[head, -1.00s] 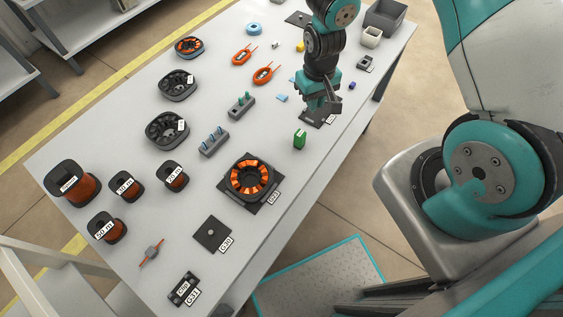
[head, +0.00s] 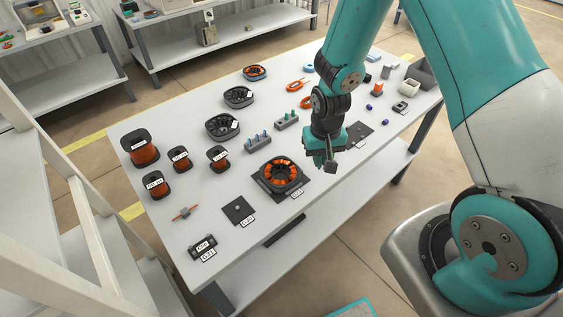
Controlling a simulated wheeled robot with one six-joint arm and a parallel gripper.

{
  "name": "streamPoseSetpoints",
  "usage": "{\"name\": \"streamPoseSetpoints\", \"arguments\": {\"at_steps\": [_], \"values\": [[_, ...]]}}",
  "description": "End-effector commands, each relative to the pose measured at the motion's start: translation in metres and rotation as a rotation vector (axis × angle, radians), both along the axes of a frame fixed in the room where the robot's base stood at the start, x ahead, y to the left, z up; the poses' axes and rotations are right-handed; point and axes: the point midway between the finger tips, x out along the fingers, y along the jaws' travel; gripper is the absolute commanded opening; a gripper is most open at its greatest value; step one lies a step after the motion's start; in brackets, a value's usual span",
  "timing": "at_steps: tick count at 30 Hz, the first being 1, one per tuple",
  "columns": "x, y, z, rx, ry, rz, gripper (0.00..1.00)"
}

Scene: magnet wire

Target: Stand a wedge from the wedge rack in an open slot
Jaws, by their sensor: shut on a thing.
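My gripper (head: 325,161) points down over the table, right of the black stator (head: 264,180) with its ring of orange coils. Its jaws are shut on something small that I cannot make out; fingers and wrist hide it. A grey rack with blue upright pieces (head: 257,142) stands left of the gripper, behind the stator. A similar grey rack with green upright pieces (head: 287,121) stands farther back. Which one is the wedge rack I cannot tell. The stator lies flat on a dark mat; its slots are too small to judge.
Wire spools (head: 144,149) stand at the table's left. Two black round parts (head: 223,126) lie behind the racks. A dark plate (head: 238,210) and a small labelled black holder (head: 202,247) lie near the front. Grey bins (head: 419,75) stand at the far right.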

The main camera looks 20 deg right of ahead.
Motion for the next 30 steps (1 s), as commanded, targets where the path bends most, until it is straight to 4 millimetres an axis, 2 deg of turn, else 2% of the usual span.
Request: {"name": "streamPoseSetpoints", "arguments": {"at_steps": [9,15,22,30], "values": [[0.017,0.047,0.019,0.002,-0.003,-0.68,0.0],[0.021,0.068,0.029,0.001,-0.001,-0.971,0.0],[0.021,0.075,0.03,0.001,0.0,-1.063,0.0],[0.021,0.075,0.01,0.0,0.0,-1.06,0.0]]}}
